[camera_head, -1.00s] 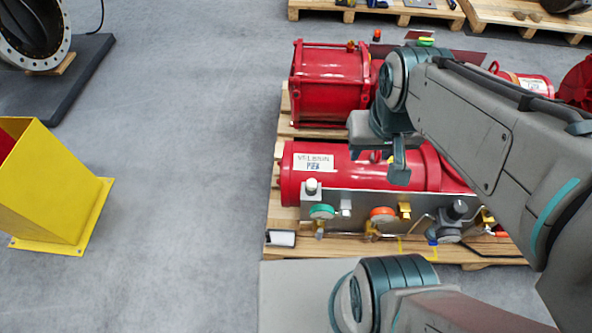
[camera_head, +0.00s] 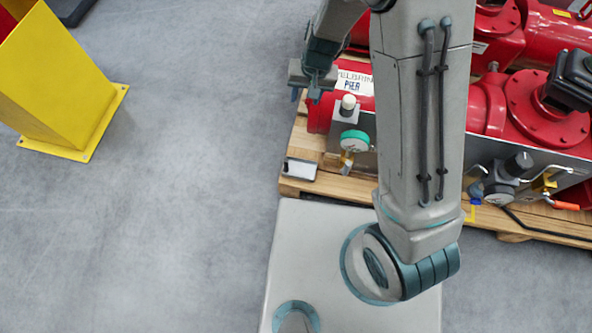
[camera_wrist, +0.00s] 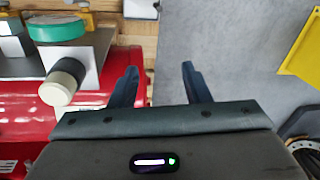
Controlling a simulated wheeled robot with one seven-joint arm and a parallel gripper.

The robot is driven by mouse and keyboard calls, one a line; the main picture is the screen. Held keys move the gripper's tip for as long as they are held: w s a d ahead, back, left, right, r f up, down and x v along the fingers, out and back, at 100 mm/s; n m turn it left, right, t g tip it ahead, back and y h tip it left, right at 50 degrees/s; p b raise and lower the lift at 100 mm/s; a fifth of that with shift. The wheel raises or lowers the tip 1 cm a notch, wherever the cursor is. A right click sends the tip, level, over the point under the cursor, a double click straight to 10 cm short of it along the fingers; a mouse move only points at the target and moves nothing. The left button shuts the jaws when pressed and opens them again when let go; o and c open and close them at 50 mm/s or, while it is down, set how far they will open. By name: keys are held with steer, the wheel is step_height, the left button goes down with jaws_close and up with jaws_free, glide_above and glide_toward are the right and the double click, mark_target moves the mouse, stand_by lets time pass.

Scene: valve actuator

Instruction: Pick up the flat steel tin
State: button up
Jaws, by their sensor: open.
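A small flat grey case with a dark edge, which looks like the flat steel tin (camera_head: 299,169), lies on the near left corner of the wooden pallet. It shows at the top edge of the wrist view (camera_wrist: 141,9), partly cut off. My gripper (camera_head: 306,92) is beyond the tin in the head view, above the pallet's left edge, and not touching it. In the wrist view my gripper (camera_wrist: 159,72) has its two fingers apart with nothing between them.
The pallet (camera_head: 330,187) carries a red cylinder (camera_wrist: 25,105), a green-topped gauge (camera_head: 354,140) and a white-capped knob (camera_head: 348,103) close to the tin. A yellow stand (camera_head: 55,85) is at left. Grey floor between is clear.

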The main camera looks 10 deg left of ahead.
steer(key=h+b, duration=0.1)
steer(key=b, duration=0.5)
glide_toward(287, 164)
steer(key=shift+n+h, duration=0.3)
steer(key=shift+h, duration=0.1)
steer(key=f+b, duration=0.1)
steer(key=f, duration=0.1)
steer(key=f+b, duration=0.2)
steer(key=w+a+f+b, duration=0.1)
steer(key=f, duration=0.1)
steer(key=shift+f+b, duration=0.1)
steer(key=shift+b, duration=0.2)
steer(key=shift+w+a+f+b, duration=0.1)
steer(key=shift+f+b, duration=0.7)
steer(key=shift+f, duration=0.85)
steer(key=shift+w+f+b, duration=0.1)
steer(key=shift+f+b, duration=0.7)
steer(key=shift+f, duration=0.85)
steer(key=shift+r, duration=0.1)
jaws_close()
